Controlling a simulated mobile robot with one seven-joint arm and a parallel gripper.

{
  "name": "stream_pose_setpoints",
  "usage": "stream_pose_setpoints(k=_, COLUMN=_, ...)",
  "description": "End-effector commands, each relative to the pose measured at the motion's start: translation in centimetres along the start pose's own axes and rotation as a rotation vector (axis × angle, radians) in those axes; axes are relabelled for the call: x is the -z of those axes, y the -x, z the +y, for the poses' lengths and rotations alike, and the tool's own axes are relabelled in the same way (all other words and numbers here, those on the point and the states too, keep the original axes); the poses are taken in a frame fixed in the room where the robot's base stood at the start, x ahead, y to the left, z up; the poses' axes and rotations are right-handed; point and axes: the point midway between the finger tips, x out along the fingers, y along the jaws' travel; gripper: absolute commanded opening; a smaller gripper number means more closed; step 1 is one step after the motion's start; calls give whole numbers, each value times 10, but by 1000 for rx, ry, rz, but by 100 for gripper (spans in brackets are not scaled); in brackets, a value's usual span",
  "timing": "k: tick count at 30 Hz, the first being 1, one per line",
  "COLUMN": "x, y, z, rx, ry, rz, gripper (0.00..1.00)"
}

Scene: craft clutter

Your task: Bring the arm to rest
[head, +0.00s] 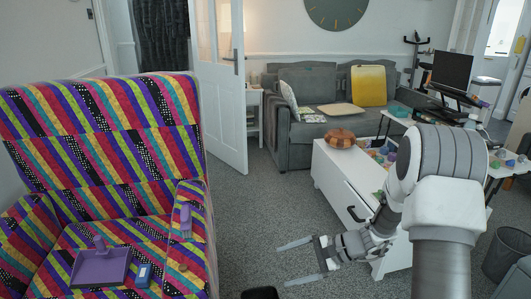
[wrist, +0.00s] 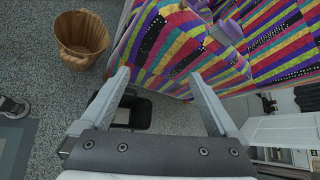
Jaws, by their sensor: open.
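My arm reaches from the right of the head view down to the middle. My gripper (head: 303,260) hangs in the air above the grey carpet, to the right of the striped armchair and in front of the white chest. Its two long fingers are spread wide with nothing between them. In the wrist view my gripper (wrist: 160,85) is also open and empty, with the armchair's striped side beyond its fingertips.
The striped armchair (head: 110,130) holds a purple dustpan (head: 101,268) and a small blue item (head: 143,275). A white chest (head: 345,185) stands near my arm, bearing a brown round object (head: 340,138). A wicker basket (wrist: 82,38) stands on the carpet. Carpet between armchair and chest is clear.

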Motion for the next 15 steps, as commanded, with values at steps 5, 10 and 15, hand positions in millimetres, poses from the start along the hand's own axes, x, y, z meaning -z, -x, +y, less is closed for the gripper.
stream_pose_setpoints(k=5, x=-48, y=24, z=-5, rx=-107, ry=159, rz=41, gripper=96)
stream_pose_setpoints(k=10, x=-87, y=46, z=-2, rx=-207, ry=304, rz=94, gripper=96)
stream_pose_setpoints(k=15, x=-122, y=70, z=6, rx=-302, ry=446, rz=159, gripper=96)
